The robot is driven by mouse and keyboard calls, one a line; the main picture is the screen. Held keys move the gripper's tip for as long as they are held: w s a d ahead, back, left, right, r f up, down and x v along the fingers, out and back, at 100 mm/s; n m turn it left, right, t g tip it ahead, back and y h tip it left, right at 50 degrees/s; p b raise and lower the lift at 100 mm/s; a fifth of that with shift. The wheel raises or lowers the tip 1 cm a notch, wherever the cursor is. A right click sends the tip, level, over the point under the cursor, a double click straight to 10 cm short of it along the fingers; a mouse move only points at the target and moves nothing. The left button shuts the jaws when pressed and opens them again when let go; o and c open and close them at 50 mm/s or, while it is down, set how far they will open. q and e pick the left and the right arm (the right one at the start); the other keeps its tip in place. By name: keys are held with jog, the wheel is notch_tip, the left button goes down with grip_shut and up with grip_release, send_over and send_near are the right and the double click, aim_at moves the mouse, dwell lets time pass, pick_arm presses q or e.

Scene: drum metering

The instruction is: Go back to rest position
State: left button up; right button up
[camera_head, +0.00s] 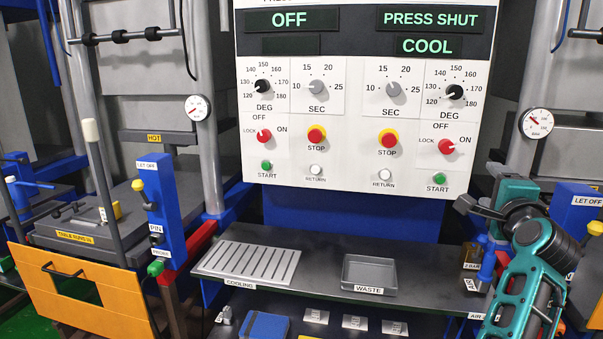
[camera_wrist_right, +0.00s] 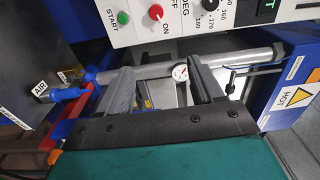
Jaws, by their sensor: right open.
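My right gripper (camera_head: 478,188) is at the right of the head view, in front of the right press and beside the lower right corner of the control panel (camera_head: 365,120). In the right wrist view its two grey fingers (camera_wrist_right: 163,85) stand wide apart with nothing held between them. A pressure gauge and a grey post show behind the gap. My teal right forearm reaches up from the bottom right. My left gripper and arm are not in view.
A shelf below the panel holds a slatted cooling rack (camera_head: 247,263) and an empty waste tray (camera_head: 369,274). A blue LET OFF post (camera_head: 160,205) and an orange-fronted press (camera_head: 85,295) stand at left. A HOT-labelled surface (camera_wrist_right: 297,97) is near the right gripper.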

jog(key=s+d+r+h, duration=0.2)
jog(key=d+r+h, duration=0.15)
jog(key=d, duration=0.75)
jog(key=s+d+r+n+h, duration=0.2)
jog(key=s+d+r+h, duration=0.4)
jog(key=s+d+r, duration=0.75)
jog(key=w+a+f+n+y, duration=0.55)
jog(key=w+f+n, duration=0.3)
jog(key=f, duration=0.35)
jog(key=s+a+f+n+g+y, duration=0.1)
jog(key=a+f+n+y, duration=0.2)
jog(key=f, duration=0.4)
jog(key=a+f+n, duration=0.3)
jog(key=a+f, duration=0.2)
jog(key=f, duration=0.3)
jog(key=s+a+f+n+g+y, duration=0.1)
jog(key=a+f+n+y, duration=0.1)
jog(key=a+f+n, duration=0.35)
jog(key=s+a+f+n+g+y, duration=0.3)
jog(key=s+a+f, duration=0.3)
jog(key=s+f, duration=0.5)
jog(key=s+a+f+n+g+y, duration=0.25)
jog(key=s+a+f, duration=0.55)
jog(key=f, duration=0.6)
jog(key=a+m, duration=0.4)
jog(key=a, duration=0.4)
jog(key=shift+s+a+r+t, duration=0.15)
jog(key=shift+s+a+t, duration=0.1)
jog(key=shift+a+t, duration=0.15)
